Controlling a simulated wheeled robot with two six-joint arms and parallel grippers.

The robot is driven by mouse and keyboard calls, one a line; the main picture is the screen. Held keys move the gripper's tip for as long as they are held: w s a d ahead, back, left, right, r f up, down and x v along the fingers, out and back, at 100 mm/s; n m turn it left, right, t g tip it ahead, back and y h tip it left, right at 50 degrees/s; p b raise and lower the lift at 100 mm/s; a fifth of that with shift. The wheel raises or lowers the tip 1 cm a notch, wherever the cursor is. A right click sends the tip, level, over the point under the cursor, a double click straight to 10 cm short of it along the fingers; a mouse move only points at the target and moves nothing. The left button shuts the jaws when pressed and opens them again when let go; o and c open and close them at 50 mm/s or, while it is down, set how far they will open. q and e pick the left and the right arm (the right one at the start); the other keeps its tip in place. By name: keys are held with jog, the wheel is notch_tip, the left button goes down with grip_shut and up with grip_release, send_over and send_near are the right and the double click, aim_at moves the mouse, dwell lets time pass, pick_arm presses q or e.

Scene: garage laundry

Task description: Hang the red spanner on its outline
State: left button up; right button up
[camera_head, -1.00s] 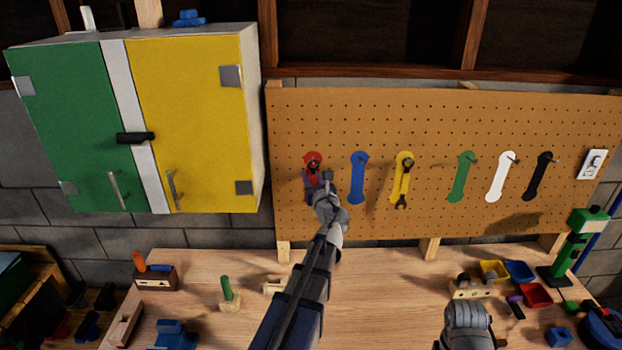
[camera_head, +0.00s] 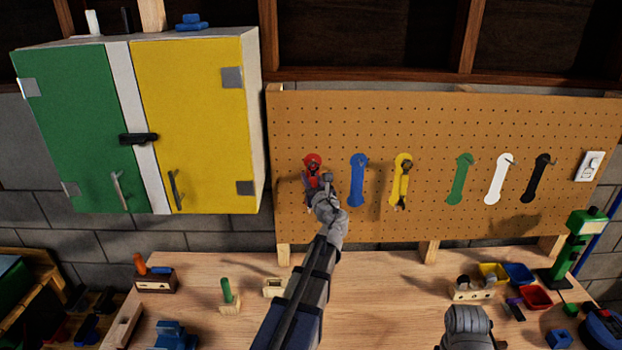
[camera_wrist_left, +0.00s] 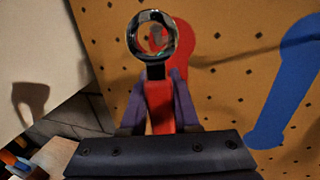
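The red spanner (camera_wrist_left: 159,105) has a red handle and a shiny metal ring end. In the left wrist view its handle stands between the two fingers of my left gripper (camera_wrist_left: 160,112), which is shut on it. The ring end points up in front of the red outline (camera_wrist_left: 183,58) on the pegboard. In the head view my left gripper (camera_head: 318,190) is at the lower part of the red outline (camera_head: 312,159) and hides much of it. I cannot tell whether the ring is around the peg. My right gripper is not clearly seen; part of my right arm shows at the bottom.
The pegboard (camera_head: 340,115) also has blue (camera_head: 358,180), green (camera_head: 460,180), white and black outlines. A yellow-handled spanner (camera_head: 403,182) hangs on the yellow outline. A green and yellow cabinet (camera_head: 190,120) is at the left. The bench (camera_head: 370,290) below holds small toys.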

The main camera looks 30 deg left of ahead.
aim_at(315, 185)
pick_arm(q)
jog(key=shift+o, duration=1.4)
jog(key=shift+w+a+r, duration=0.1)
jog(key=shift+w+a, duration=0.15)
jog(key=shift+w, duration=0.2)
jog(key=shift+w+a+r, duration=0.1)
jog(key=shift+w+a, duration=0.15)
jog(key=shift+w, duration=0.2)
jog(key=shift+o, duration=0.8)
jog(key=shift+s+d, duration=0.2)
jog(key=s+d, duration=0.1)
jog(key=s+d+f, duration=0.1)
jog(key=shift+s+d+f+p, duration=0.15)
jog(key=shift+s+d+p, duration=0.15)
jog(key=shift+d, duration=0.1)
jog(key=s+d, duration=0.1)
jog(key=s, duration=0.1)
jog(key=s+d+r, duration=0.1)
jog(key=d, duration=0.1)
jog(key=shift+s, duration=0.35)
jog(key=shift+s+d, duration=0.1)
jog(key=shift+s, duration=0.05)
jog(key=shift+d+f, duration=0.1)
jog(key=shift+f, duration=0.05)
pick_arm(e)
jog(key=shift+w+a+r, duration=0.15)
jog(key=shift+w+a, duration=0.35)
jog(key=shift+w, duration=0.3)
